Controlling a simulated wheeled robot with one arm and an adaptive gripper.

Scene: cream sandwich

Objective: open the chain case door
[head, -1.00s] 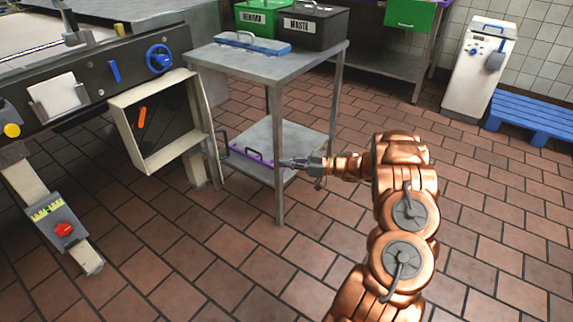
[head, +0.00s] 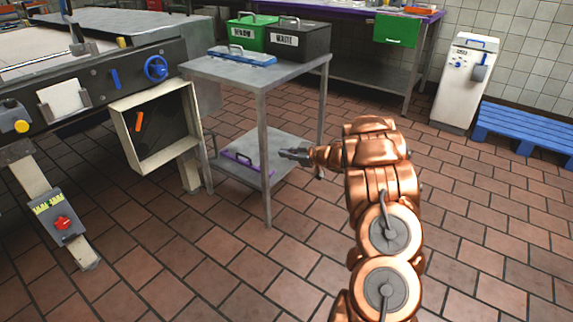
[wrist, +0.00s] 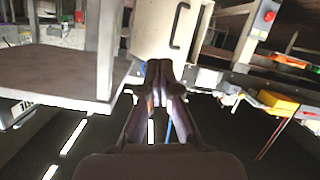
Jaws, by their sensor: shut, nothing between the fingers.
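The chain case (head: 127,141) is a cream box frame on the side of the machine. Its front is open, with a dark inside and an orange lever (head: 139,121). Its cream door (head: 203,112) stands swung out at the case's right side, seen almost edge-on in the head view. The wrist view shows a cream panel (wrist: 150,30) with a black handle (wrist: 180,25), apparently the door's outer face, beyond the fingertips. My gripper (head: 284,153) is shut and empty, right of the table's front leg and apart from the door. It also shows in the wrist view (wrist: 159,66).
Tiled floor is clear in front and to the right.

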